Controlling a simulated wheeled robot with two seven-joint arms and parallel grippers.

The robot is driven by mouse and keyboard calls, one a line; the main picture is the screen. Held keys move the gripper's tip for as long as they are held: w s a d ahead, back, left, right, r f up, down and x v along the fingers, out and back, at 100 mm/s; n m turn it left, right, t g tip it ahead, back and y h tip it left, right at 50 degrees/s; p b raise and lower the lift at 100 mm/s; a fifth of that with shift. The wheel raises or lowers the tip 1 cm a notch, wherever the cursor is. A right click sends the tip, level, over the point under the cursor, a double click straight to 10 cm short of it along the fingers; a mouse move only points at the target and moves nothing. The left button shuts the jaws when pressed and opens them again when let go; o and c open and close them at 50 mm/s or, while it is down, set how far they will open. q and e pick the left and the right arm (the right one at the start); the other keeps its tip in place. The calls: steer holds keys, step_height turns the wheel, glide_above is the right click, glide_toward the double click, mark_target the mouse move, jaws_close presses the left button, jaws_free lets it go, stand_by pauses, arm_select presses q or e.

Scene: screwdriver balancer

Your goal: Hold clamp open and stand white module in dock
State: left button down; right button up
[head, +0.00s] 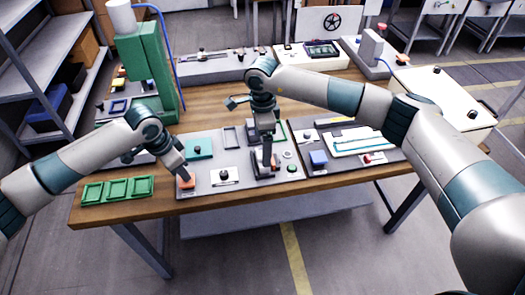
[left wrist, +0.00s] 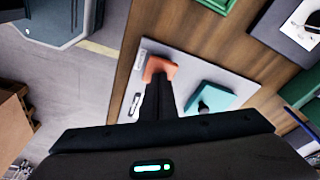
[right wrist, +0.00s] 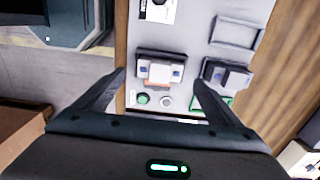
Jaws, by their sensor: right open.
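A white block with a blue square (right wrist: 160,72), seemingly the white module, sits in a dark-framed holder (right wrist: 144,56) near the board's front edge, with a little orange below it. I cannot tell whether it stands fully in the holder. My right gripper (head: 267,166) is above it, open, with its fingers (right wrist: 158,84) apart on either side in the right wrist view and nothing gripped. An orange pad (head: 186,182), perhaps the clamp's, lies at the board's front left corner and shows in the left wrist view (left wrist: 158,66). My left gripper (head: 184,174) has its fingers together, with tips at the pad.
A second dark holder with a grey block (right wrist: 230,76) stands behind. A teal block with a black knob (head: 200,148) and a white plate with a knob (head: 225,175) are close by. Green trays (head: 117,188) lie left.

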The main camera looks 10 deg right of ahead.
step_height(320, 180, up, 6)
steer(key=shift+r, duration=0.25)
stand_by(0.4)
step_height(320, 180, up, 6)
stand_by(0.7)
arm_select(q)
steer(key=d+p+v, duration=0.1)
steer(key=p+v, duration=0.6)
steer(key=shift+w+p, duration=0.3)
arm_select(e)
step_height(320, 180, up, 8)
steer(key=shift+f, duration=0.2)
arm_select(q)
steer(key=shift+d, duration=0.1)
arm_select(e)
steer(key=shift+f, duration=0.1)
